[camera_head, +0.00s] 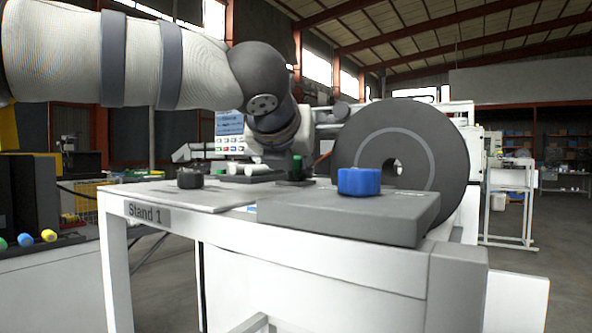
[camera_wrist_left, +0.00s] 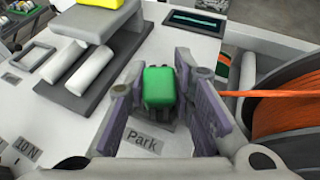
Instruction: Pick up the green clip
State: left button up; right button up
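The green clip (camera_wrist_left: 160,88) stands in a dark holder behind a "Park" label in the left wrist view. In the head view its green top (camera_head: 297,163) shows small, under the end of my left arm. My left gripper (camera_wrist_left: 162,82) is open, with its two purple-grey fingers on either side of the clip. Gaps show between the clip and the fingers, and I see no grip on it. In the head view the gripper is mostly hidden by the arm. My right gripper is in neither view.
A large black reel disc (camera_head: 376,150) stands close right of the clip; orange cable (camera_wrist_left: 290,112) shows on it. A blue piece (camera_head: 358,182) sits on a grey block (camera_head: 340,215). A black piece (camera_head: 190,179) and white rollers (camera_wrist_left: 100,80) are to the left.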

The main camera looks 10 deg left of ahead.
pick_arm(q)
grip_shut()
jog(key=shift+r, duration=0.3)
jog(key=r, duration=0.3)
jog(key=shift+s+r, duration=0.25)
jog(key=shift+s, duration=0.05)
jog(key=s+d+r, duration=0.2)
jog(key=s+r, duration=0.6)
jog(key=s, duration=0.5)
jog(key=shift+d+r, duration=0.4)
